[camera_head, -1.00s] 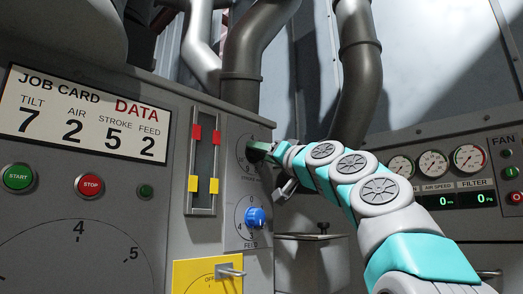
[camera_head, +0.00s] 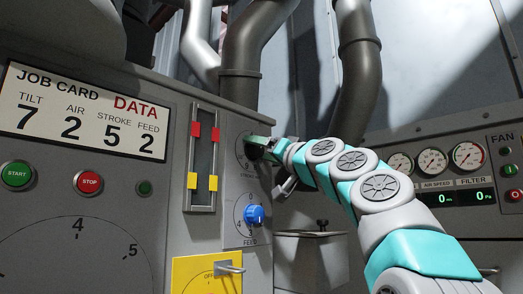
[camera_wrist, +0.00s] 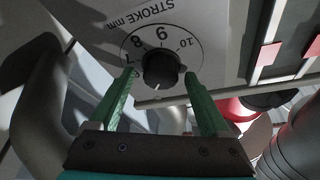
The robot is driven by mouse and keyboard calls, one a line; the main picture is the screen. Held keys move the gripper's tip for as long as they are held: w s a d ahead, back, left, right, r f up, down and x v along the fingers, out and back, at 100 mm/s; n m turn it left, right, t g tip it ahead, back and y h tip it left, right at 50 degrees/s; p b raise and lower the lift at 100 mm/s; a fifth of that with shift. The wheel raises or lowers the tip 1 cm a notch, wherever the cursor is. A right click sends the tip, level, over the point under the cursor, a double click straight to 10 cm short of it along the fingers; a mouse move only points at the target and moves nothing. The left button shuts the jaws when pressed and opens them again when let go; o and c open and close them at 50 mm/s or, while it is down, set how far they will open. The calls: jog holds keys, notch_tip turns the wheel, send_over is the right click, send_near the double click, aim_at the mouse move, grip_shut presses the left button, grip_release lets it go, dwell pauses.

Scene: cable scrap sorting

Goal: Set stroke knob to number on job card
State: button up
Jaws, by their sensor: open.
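The job card (camera_head: 83,111) at the left reads tilt 7, air 2, stroke 5, feed 2. The black stroke knob (camera_wrist: 161,68) sits on a white round dial (camera_wrist: 187,57) marked "STROKE mm", seen turned over in the wrist view. The numbers 7, 8, 9 and 10 show around it. A small pale mark shows on the knob's lower edge in that view; which number it points to is unclear. My gripper (camera_wrist: 160,74) is open, its green fingertips on either side of the knob. In the head view, my gripper (camera_head: 262,147) partly covers this dial.
A blue feed knob (camera_head: 254,215) sits below the stroke dial. Sliders with red and yellow blocks (camera_head: 204,160) stand to its left. A yellow plate (camera_head: 195,270) with a lever is below. Start (camera_head: 16,175) and stop (camera_head: 89,182) buttons are at the left. Gauges (camera_head: 432,162) are at the right.

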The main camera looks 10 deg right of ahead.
jog(key=b+v, duration=0.2)
jog(key=v, duration=0.5)
jog(key=shift+s, duration=0.35)
jog(key=shift+d+f, duration=0.1)
jog(key=shift+f, duration=0.05)
